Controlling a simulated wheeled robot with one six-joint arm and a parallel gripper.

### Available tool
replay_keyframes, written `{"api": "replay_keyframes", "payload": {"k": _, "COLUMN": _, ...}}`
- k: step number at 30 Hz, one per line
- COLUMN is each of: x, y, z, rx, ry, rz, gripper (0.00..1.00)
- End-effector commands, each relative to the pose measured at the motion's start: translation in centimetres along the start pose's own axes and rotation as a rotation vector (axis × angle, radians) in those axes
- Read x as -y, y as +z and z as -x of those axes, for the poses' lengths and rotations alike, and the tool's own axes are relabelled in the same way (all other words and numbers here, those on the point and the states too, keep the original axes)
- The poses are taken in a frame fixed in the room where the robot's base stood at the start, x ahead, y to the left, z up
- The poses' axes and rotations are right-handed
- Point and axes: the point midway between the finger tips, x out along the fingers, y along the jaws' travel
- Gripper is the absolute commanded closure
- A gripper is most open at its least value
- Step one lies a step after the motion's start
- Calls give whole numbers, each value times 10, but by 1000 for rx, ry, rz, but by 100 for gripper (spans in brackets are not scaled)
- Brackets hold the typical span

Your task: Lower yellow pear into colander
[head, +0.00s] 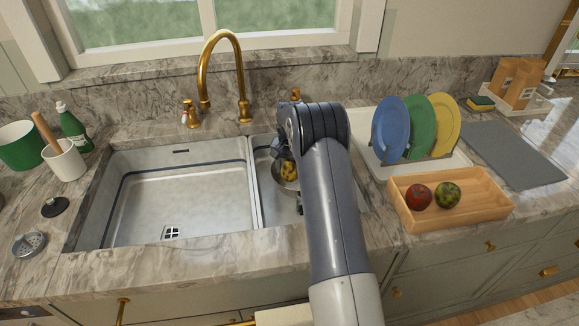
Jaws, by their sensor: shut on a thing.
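The yellow pear (289,171) shows in the head view over the right sink basin, just left of my arm. The metal colander (287,186) is in that basin, and its right side is hidden behind my arm. My gripper (281,166) is mostly hidden by my own arm; only a dark part shows beside the pear. It is shut on the pear. The pear appears at or within the colander's rim, but I cannot tell whether it touches the bottom.
The left basin (180,200) is empty. A wooden tray (480,207) with a red fruit (418,197) and a greenish fruit (447,195) stands right of my arm. Behind it is a rack with blue, green and yellow plates (446,122). The gold faucet (240,75) rises behind the sink.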

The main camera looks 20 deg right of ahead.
Motion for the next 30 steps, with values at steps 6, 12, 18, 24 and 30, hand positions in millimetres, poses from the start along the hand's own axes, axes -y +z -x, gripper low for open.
{"api": "replay_keyframes", "payload": {"k": 6, "x": 0, "y": 0, "z": 0, "rx": -1, "ry": 0, "rz": 0, "gripper": 72}}
{"api": "replay_keyframes", "payload": {"k": 12, "x": 0, "y": 0, "z": 0, "rx": -1, "ry": 0, "rz": 0, "gripper": 72}}
{"api": "replay_keyframes", "payload": {"k": 18, "x": 0, "y": 0, "z": -1, "rx": 0, "ry": 0, "rz": 0, "gripper": 72}}
{"api": "replay_keyframes", "payload": {"k": 24, "x": 0, "y": 0, "z": -4, "rx": 0, "ry": 0, "rz": 0, "gripper": 72}}
{"api": "replay_keyframes", "payload": {"k": 30, "x": 0, "y": 0, "z": -7, "rx": 0, "ry": 0, "rz": 0, "gripper": 72}}
